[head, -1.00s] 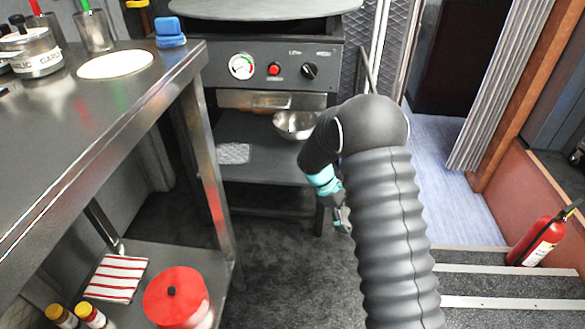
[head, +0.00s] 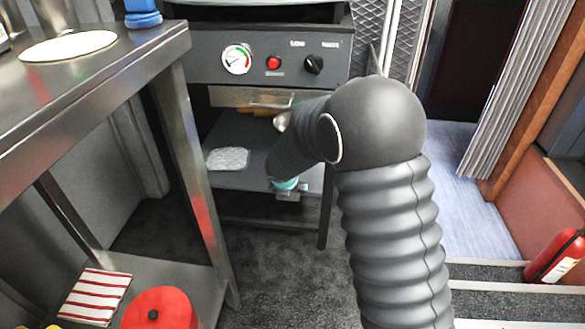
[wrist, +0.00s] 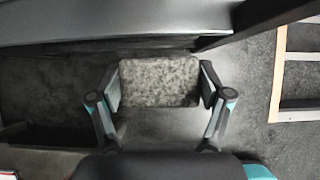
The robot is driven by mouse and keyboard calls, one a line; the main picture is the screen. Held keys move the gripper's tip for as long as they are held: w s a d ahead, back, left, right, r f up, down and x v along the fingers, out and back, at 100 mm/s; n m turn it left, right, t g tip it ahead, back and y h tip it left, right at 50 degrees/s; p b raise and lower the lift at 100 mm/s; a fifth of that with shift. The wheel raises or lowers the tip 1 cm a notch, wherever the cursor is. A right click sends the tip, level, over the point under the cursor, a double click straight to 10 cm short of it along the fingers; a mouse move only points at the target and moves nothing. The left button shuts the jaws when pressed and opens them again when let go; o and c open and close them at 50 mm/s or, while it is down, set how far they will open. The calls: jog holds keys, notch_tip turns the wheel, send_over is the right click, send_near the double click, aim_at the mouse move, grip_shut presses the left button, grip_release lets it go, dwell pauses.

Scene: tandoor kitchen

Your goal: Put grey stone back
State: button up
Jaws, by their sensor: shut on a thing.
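The grey stone (wrist: 160,82) is a mottled grey block with a squarish outline in the wrist view. My gripper (wrist: 160,88) is shut on it, with one finger at its left side and one at its right. In the head view my gripper (head: 288,190) is at the front edge of the oven stand's lower shelf (head: 240,180), mostly hidden by my arm. I cannot make out the stone clearly there.
A pale, textured grey pad (head: 227,159) lies on the shelf's left part. A metal bowl (head: 282,121) behind it is partly hidden by my arm. A steel table (head: 120,75) stands at left. A fire extinguisher (head: 557,257) is at right.

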jog(key=w, duration=0.4)
jog(key=w+p, duration=0.1)
jog(key=w, duration=0.4)
jog(key=w+p, duration=0.1)
jog(key=w, duration=0.4)
jog(key=shift+w+d, duration=0.25)
jog(key=shift+d, duration=0.1)
jog(key=shift+f+b, duration=0.55)
jog(key=shift+f, duration=1.25)
jog(key=o, duration=1.2)
jog(key=shift+f, duration=0.1)
jog(key=shift+c, duration=0.2)
jog(key=shift+r, duration=0.25)
jog(key=p+v, duration=0.1)
jog(key=v, duration=0.6)
jog(key=shift+s+r, duration=0.1)
